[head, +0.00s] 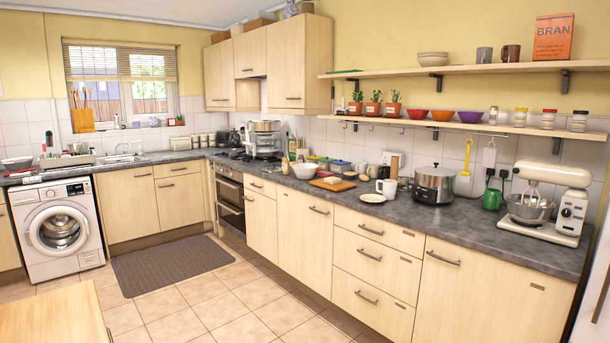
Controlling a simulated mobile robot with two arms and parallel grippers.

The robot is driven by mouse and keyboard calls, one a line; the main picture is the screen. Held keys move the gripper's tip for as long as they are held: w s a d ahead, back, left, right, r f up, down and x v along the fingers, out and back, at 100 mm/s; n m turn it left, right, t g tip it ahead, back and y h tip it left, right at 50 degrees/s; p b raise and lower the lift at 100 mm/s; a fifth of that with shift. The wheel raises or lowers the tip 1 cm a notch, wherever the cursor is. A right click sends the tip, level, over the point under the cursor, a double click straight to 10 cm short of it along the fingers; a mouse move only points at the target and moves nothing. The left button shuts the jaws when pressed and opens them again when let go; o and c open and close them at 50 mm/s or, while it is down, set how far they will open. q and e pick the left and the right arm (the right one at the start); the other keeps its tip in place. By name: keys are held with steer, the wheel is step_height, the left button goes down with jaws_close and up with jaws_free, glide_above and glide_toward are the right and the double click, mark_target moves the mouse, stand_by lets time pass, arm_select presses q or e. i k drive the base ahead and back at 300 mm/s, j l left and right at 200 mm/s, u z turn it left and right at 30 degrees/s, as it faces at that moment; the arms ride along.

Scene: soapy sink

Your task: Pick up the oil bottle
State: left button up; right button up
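A small yellowish bottle (285,166) stands upright on the right-hand counter, just to the right of the hob. It looks like the oil bottle, but it is too small to be sure. A white bowl (304,171) stands close to its right, and a steamer pot (264,139) is to its left. Neither of my grippers is in view.
The grey worktop (440,220) also holds a wooden board (332,185), a white kettle or jug (387,187), a slow cooker (433,184) and a stand mixer (545,202). A wooden table (55,318) is at the lower left. The tiled floor (215,290) between is open, with a dark mat (170,266).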

mark_target(285, 161)
steer(key=i+l, duration=0.2)
steer(key=i+l+z, duration=0.1)
steer(key=l, duration=0.35)
steer(key=i+l+u, duration=0.15)
steer(key=i+l, duration=0.2)
steer(key=i, duration=0.25)
steer(key=i+l+u, duration=0.15)
steer(key=i+l, duration=0.3)
steer(key=i, duration=0.15)
steer(key=i+u, duration=0.3)
steer(key=i, duration=0.6)
steer(key=i+u, duration=0.3)
steer(key=i, duration=0.6)
steer(key=l, duration=0.05)
